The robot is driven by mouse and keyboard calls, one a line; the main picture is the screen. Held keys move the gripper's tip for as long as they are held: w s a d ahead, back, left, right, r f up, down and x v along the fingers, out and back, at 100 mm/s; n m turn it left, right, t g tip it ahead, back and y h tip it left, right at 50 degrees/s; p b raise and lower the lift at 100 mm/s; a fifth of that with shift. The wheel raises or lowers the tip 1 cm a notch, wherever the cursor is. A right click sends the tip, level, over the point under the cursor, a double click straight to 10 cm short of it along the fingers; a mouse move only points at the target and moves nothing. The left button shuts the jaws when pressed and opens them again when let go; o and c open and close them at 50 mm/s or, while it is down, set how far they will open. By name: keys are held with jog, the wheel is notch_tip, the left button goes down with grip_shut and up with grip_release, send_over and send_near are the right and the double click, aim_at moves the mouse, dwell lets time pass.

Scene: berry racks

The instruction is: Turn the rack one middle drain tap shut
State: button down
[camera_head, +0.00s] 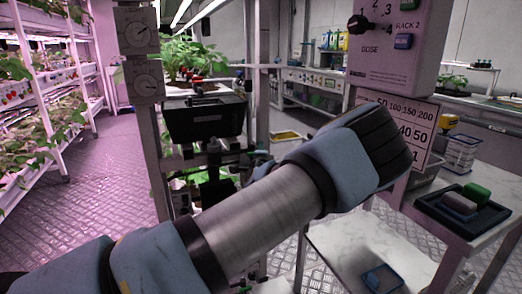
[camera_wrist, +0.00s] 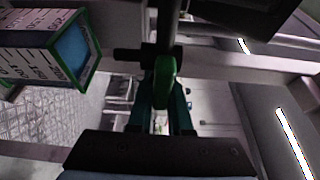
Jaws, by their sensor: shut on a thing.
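In the wrist view the green lever of a tap (camera_wrist: 165,82) sits between the two dark fingers of my gripper (camera_wrist: 164,105). My gripper is shut on it. A dark pipe (camera_wrist: 166,25) runs straight away from the lever, with a short black stub to its left. The lever looks roughly in line with the pipe.
A black trough (camera_head: 205,118) with a leafy plant stands on the rack above my gripper. Two dials (camera_head: 137,32) are on the rack's left post. A green-edged scaled container (camera_wrist: 45,48) is close at left in the wrist view. A white table (camera_head: 350,255) stands right of my arm.

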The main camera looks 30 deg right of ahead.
jog(key=c, duration=0.8)
grip_release()
jog(key=shift+c, duration=0.2)
jog(key=b+v, duration=0.1)
jog(key=v, duration=0.9)
jog(key=shift+s+a, duration=0.15)
jog(key=shift+s, duration=0.25)
